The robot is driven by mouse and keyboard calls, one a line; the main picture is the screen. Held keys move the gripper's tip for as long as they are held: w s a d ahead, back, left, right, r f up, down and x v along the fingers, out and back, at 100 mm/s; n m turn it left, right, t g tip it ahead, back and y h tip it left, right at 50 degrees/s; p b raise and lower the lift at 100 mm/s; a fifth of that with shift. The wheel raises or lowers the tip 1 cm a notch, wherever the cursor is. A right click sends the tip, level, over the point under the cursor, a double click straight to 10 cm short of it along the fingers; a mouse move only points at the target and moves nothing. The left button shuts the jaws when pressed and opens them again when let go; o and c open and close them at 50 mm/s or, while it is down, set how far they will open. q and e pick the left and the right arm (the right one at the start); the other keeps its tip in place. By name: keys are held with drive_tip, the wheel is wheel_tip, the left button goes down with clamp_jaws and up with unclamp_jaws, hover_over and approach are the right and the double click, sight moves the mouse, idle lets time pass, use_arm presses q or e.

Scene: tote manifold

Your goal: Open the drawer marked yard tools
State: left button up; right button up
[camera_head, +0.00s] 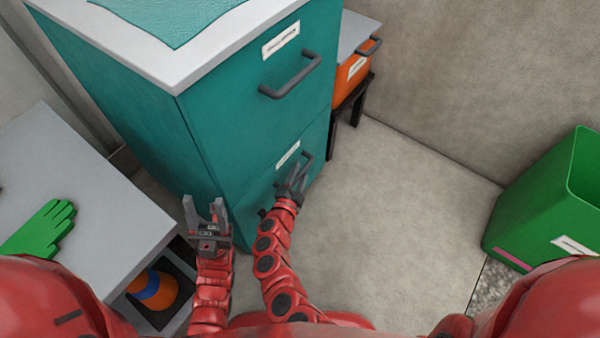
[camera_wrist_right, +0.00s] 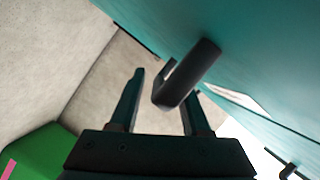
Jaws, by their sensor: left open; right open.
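A teal cabinet (camera_head: 150,110) has two drawers, each with a white label and a dark bar handle. The upper label (camera_head: 281,40) and lower label (camera_head: 288,153) are too small to read. The upper handle (camera_head: 290,77) is free. My right gripper (camera_head: 298,173) is open at the lower handle (camera_head: 307,157). In the right wrist view, that dark handle (camera_wrist_right: 190,72) reaches between the open fingers of my right gripper (camera_wrist_right: 164,88); contact cannot be told. Both drawers look closed. My left gripper (camera_head: 205,208) is open and empty, left of the right arm, in front of the cabinet.
A grey-topped unit (camera_head: 100,190) with a green glove (camera_head: 40,228) stands at left, an orange and blue object (camera_head: 153,290) in its open compartment. A green bin (camera_head: 535,205) stands at right. An orange box (camera_head: 345,88) sits behind the cabinet. Floor between is clear.

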clamp_jaws()
idle(1.4)
